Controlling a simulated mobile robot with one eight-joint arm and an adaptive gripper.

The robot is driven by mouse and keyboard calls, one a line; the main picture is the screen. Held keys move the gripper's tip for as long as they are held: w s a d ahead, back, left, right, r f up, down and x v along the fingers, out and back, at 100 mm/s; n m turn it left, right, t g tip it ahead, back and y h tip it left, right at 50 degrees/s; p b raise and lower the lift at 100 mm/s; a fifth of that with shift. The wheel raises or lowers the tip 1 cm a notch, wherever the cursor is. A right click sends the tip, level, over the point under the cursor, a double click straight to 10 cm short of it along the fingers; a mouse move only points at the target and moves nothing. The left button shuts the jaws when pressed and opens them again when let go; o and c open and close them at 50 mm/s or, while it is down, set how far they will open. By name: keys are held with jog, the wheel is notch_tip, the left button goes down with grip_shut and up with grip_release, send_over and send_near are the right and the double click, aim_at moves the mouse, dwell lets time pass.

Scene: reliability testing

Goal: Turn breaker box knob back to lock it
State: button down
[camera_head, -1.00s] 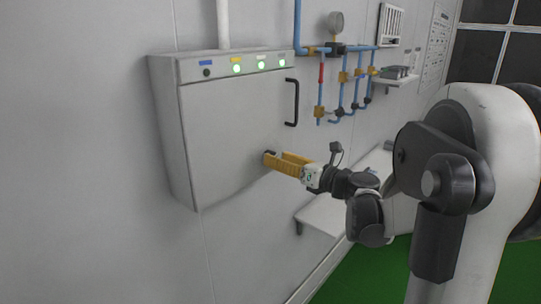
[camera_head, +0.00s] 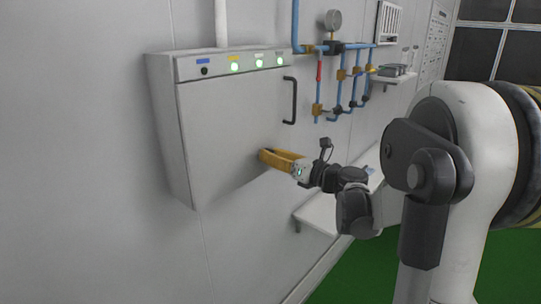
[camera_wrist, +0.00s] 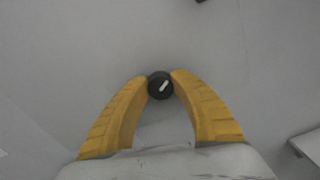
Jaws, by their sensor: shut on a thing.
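The breaker box (camera_head: 225,135) is a light grey cabinet on the wall, its door shut flat in the head view. Its knob (camera_wrist: 160,86) is a small black disc with a white mark, seen in the wrist view between my fingertips. The white mark is tilted, its upper end to the right. My gripper (camera_wrist: 160,84) has yellow fingers and is shut on the knob, one tip at each side. In the head view my gripper (camera_head: 264,156) reaches the lower right of the door, and its fingers hide the knob.
A black door handle (camera_head: 290,100) stands out above my gripper. Blue pipes with a gauge (camera_head: 333,20) run on the wall to the right. A white shelf (camera_head: 318,214) sits below my wrist. The wall left of the box is bare.

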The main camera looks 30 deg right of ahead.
jog(key=shift+n, duration=0.3)
jog(key=n+b, duration=0.2)
jog(key=n, duration=0.3)
jog(key=shift+n+b, duration=0.35)
jog(key=shift+n, duration=0.05)
jog(key=n+b, duration=0.1)
jog(key=n, duration=0.4)
jog(key=shift+a+n, duration=0.1)
jog(key=shift+n, duration=0.2)
jog(key=c, duration=1.1)
grip_release()
jog(key=shift+o, duration=0.2)
